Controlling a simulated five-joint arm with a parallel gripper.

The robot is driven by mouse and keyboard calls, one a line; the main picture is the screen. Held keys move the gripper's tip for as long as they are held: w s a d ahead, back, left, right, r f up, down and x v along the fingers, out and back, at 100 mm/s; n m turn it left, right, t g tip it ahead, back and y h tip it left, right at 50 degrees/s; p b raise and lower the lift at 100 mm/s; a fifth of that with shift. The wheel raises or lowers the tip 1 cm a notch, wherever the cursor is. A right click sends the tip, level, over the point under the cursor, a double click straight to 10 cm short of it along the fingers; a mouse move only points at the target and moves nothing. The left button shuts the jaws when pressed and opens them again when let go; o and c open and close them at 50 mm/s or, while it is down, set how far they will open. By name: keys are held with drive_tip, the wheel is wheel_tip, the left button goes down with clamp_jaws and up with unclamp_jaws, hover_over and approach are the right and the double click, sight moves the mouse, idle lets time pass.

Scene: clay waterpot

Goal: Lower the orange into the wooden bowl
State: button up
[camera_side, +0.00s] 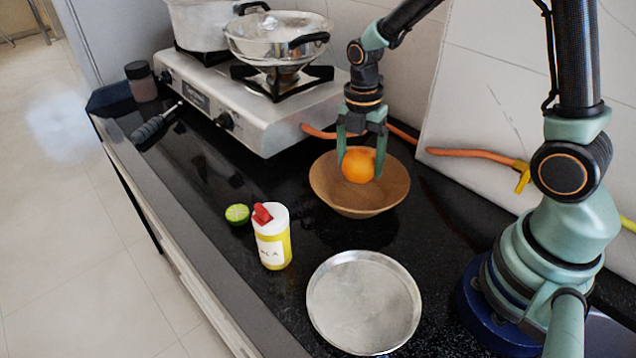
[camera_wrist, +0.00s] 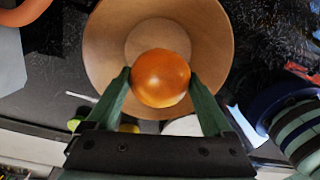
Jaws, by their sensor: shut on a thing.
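The orange (camera_side: 358,166) is held between the two green fingers of my gripper (camera_side: 361,168) in the side view. It also shows between the fingertips (camera_wrist: 160,82) in the wrist view as the orange (camera_wrist: 160,78). The wooden bowl (camera_side: 360,206) stands upright on the black counter. In the side view the orange overlaps the bowl's opening, and in the wrist view it covers part of the bowl (camera_wrist: 108,45) near one side of its rim. I cannot tell whether the orange touches the bowl. The bowl's inside is partly hidden by the orange and fingers.
A metal plate (camera_side: 363,303) lies in front of the bowl. A yellow-and-white bottle (camera_side: 271,238) and a cut lime (camera_side: 237,214) stand to the left. The gas stove (camera_side: 235,105) with pots is behind left. An orange hose (camera_side: 470,153) runs along the wall.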

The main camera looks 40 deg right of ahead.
sight(358, 176)
drive_tip(key=shift+f, duration=2.4)
idle(1.3)
drive_tip(key=o, duration=1.2)
drive_tip(key=shift+o, duration=0.2)
drive_tip(key=r, duration=1.1)
drive_tip(key=shift+w+r, duration=0.15)
drive_tip(key=shift+w, duration=0.2)
drive_tip(key=shift+r, duration=0.55)
drive_tip(key=s+r+m+t, duration=0.3)
drive_tip(key=s+r+m, duration=0.1)
drive_tip(key=m, duration=0.6)
drive_tip(key=s+r+m+t, duration=0.3)
drive_tip(key=s+r+m, duration=0.1)
drive_tip(key=m, duration=0.7)
drive_tip(key=shift+a+r, duration=0.45)
drive_tip(key=shift+r, duration=0.25)
